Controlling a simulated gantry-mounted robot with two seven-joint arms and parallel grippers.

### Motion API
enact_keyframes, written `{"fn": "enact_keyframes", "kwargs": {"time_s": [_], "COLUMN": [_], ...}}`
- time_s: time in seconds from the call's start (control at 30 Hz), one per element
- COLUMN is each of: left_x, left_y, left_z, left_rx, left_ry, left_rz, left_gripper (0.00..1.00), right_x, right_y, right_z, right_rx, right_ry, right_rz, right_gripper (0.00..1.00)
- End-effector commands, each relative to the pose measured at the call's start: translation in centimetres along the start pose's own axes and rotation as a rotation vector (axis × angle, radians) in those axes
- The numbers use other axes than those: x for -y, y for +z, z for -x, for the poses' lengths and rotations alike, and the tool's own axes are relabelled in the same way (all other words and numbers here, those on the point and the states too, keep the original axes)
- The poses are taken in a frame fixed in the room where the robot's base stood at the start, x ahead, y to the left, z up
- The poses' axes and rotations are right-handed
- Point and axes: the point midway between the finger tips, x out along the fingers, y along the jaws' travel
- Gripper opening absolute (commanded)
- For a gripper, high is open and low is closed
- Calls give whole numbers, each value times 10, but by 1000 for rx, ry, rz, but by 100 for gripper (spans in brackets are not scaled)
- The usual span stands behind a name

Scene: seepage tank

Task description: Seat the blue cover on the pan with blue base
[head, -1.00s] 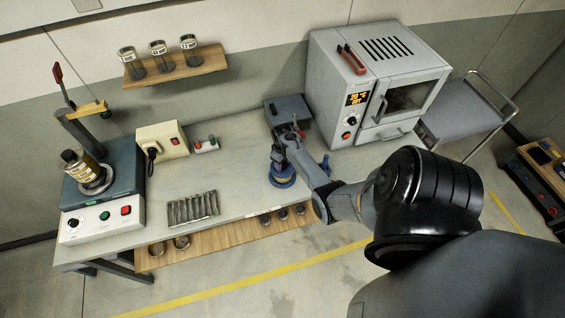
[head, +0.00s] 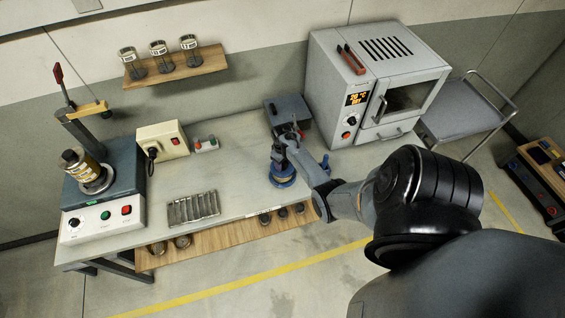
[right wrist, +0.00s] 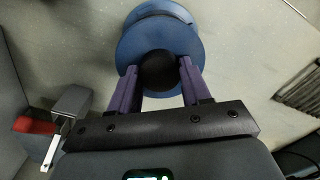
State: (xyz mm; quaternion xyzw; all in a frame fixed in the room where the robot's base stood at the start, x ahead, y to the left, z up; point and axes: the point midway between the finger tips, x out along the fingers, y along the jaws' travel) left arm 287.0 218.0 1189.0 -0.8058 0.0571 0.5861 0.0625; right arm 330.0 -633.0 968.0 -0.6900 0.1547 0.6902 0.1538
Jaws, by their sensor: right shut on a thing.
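The blue cover (right wrist: 150,35) is a round disc with a black knob (right wrist: 159,72), seen from above in the right wrist view. My right gripper (right wrist: 160,78) is shut on that knob. Behind the disc, toward the top of that view, shows the blue rim of the pan with blue base (right wrist: 160,9), offset from the cover. I cannot tell whether cover and pan touch. In the head view the pan's blue base (head: 283,181) stands on the bench near its right end, below the gripper, partly hidden by the gripper and arm. My left gripper is not in view.
A grey box (head: 291,110) stands just behind the gripper, and the oven (head: 375,85) to the right. A slotted metal tray (head: 193,208) lies on the bench; a press (head: 100,175) stands at left.

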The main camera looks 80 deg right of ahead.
Motion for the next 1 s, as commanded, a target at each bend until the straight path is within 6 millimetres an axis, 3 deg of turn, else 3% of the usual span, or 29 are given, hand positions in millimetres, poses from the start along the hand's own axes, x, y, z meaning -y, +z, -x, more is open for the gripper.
{"fn": "enact_keyframes", "kwargs": {"time_s": [0.83,0.87,1.0], "left_x": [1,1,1], "left_y": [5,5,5], "left_z": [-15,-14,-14], "left_rx": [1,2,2], "left_ry": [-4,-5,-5], "left_rz": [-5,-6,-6], "left_gripper": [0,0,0], "right_x": [0,0,0], "right_y": [-1,-1,0], "right_z": [-20,-19,-19], "right_rx": [-1,-2,-1], "right_ry": [1,1,1], "right_rz": [0,0,0], "right_gripper": [11,52,73]}}
